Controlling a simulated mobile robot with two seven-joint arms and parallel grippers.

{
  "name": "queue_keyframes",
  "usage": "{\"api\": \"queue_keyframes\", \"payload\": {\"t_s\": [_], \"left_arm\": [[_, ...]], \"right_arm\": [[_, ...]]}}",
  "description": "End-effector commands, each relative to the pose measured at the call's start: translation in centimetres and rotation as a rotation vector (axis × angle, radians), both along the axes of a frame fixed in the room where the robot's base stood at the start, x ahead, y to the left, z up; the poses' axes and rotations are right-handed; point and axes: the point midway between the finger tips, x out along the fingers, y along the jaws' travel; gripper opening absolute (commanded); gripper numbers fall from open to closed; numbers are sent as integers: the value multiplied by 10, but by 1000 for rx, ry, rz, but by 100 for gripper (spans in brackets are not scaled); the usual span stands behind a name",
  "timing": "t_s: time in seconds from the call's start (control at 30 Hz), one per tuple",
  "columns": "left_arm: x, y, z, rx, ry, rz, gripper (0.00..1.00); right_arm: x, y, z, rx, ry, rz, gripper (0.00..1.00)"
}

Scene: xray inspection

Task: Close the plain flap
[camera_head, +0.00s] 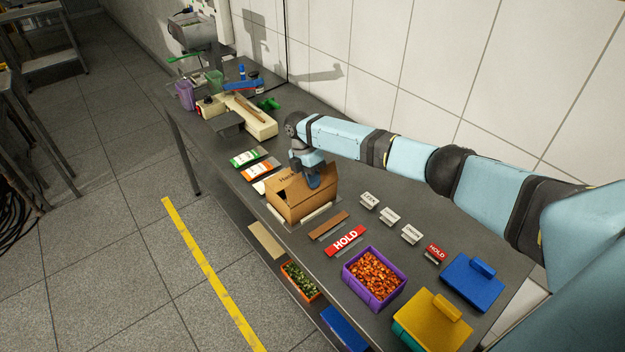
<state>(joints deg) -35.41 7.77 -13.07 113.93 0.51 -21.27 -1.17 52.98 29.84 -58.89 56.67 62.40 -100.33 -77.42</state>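A brown cardboard box (296,210) stands on the grey bench in the head view. A flap with printed lettering (286,177) shows at its upper left, partly covered by my gripper. A small dark gap shows on the box's left part. I cannot tell which flap is the plain one. My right gripper (314,182) points down at the top of the box, at or very near the cardboard; its fingertips are too small and overlapped to tell open from shut. My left gripper is not in view.
A red HOLD sign (345,240), small label stands (390,217) and a purple crate (352,276) of orange items are nearer on the bench. Blue (472,285) and yellow (432,318) lids lie front right. A cream device (252,122) stands behind. The wall borders the right.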

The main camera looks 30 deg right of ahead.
Motion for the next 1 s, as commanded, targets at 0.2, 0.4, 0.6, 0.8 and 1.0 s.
{"api": "queue_keyframes", "payload": {"t_s": [0.2,0.4,0.6,0.8,1.0], "left_arm": [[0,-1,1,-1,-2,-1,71],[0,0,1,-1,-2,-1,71],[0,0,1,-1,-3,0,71],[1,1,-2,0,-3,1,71],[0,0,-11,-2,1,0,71]], "right_arm": [[0,0,0,0,0,0,0],[0,0,0,0,0,0,30],[0,0,0,0,-1,0,30],[5,1,13,0,-3,0,30],[20,3,52,1,-6,0,30]]}}
